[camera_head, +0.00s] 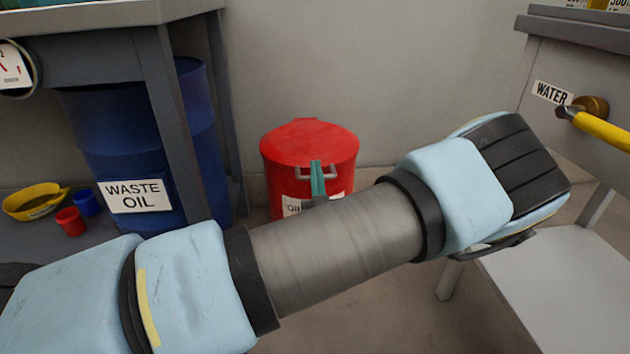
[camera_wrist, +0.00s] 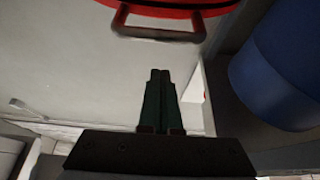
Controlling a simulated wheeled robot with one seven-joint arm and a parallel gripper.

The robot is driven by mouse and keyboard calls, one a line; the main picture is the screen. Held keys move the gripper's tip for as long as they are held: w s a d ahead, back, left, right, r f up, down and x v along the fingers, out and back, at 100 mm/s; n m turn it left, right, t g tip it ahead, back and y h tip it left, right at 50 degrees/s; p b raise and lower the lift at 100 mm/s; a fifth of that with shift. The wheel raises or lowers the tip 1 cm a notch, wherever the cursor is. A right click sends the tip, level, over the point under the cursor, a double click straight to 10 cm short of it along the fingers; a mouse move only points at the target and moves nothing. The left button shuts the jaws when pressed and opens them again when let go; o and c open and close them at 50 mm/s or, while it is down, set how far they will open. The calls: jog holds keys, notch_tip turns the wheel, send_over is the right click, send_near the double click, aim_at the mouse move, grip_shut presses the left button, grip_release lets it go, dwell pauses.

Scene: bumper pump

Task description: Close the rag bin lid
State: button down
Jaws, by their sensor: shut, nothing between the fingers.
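The red rag bin (camera_head: 347,185) stands on the floor against the wall in the head view, its label partly hidden by my arm. Its round red lid (camera_head: 308,140) lies over the top, and I see no gap under it. A grey handle (camera_head: 300,171) sits at its front; the handle (camera_wrist: 158,30) and the red edge (camera_wrist: 180,7) also show at the top of the wrist view. My gripper (camera_head: 316,164) has teal fingers, shut and empty, in front of the handle. In the wrist view its fingertips (camera_wrist: 160,73) point toward the handle and look apart from it.
A blue waste oil drum (camera_head: 205,130) stands left of the bin under a grey bench (camera_head: 150,60). A yellow pan (camera_head: 35,201), a red cup (camera_head: 70,221) and a blue cup (camera_head: 85,202) are far left. A grey cabinet (camera_head: 560,60) with a water tap is at right.

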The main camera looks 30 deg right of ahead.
jog(key=p+v, duration=0.1)
jog(key=v, duration=0.8)
jog(key=shift+s+f, duration=0.2)
jog(key=shift+f, duration=0.25)
jog(key=shift+s+a, duration=0.1)
